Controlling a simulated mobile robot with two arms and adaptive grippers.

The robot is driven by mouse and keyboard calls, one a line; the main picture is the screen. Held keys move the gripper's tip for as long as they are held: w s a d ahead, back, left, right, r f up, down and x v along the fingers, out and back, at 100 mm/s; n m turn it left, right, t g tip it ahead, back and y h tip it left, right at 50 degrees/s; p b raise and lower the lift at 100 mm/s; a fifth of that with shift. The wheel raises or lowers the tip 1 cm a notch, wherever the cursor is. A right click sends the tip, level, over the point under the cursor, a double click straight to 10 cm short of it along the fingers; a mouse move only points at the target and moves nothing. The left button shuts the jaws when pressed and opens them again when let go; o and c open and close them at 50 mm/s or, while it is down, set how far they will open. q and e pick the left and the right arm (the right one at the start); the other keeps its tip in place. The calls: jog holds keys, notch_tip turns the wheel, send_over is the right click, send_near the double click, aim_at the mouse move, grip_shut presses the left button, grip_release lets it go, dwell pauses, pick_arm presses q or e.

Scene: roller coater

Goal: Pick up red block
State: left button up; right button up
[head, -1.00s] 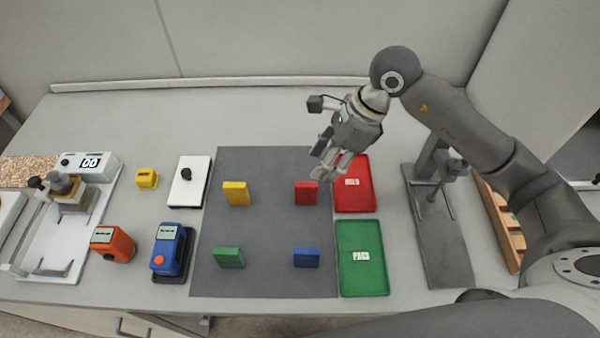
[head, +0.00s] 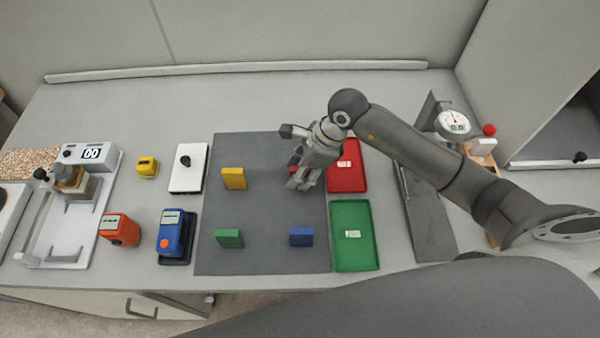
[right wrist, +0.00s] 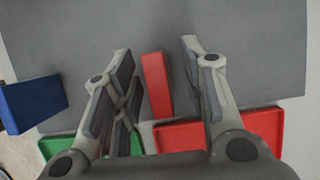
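The red block (right wrist: 157,85) stands upright between the two spread fingers of my right gripper (right wrist: 156,52) in the right wrist view, with gaps on both sides. In the head view my right gripper (head: 299,184) is over the right part of the grey mat and hides most of the red block (head: 293,169); only a bit of red shows beside it. My right gripper is open and holds nothing. My left gripper is not in view.
Yellow (head: 234,178), green (head: 229,239) and blue (head: 301,237) blocks stand on the grey mat (head: 262,262). A red tray (head: 347,180) and a green tray (head: 353,258) lie right of it. A dial gauge stand (head: 452,124) is farther right.

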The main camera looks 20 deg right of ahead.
grip_shut()
jog(key=shift+r, duration=0.1)
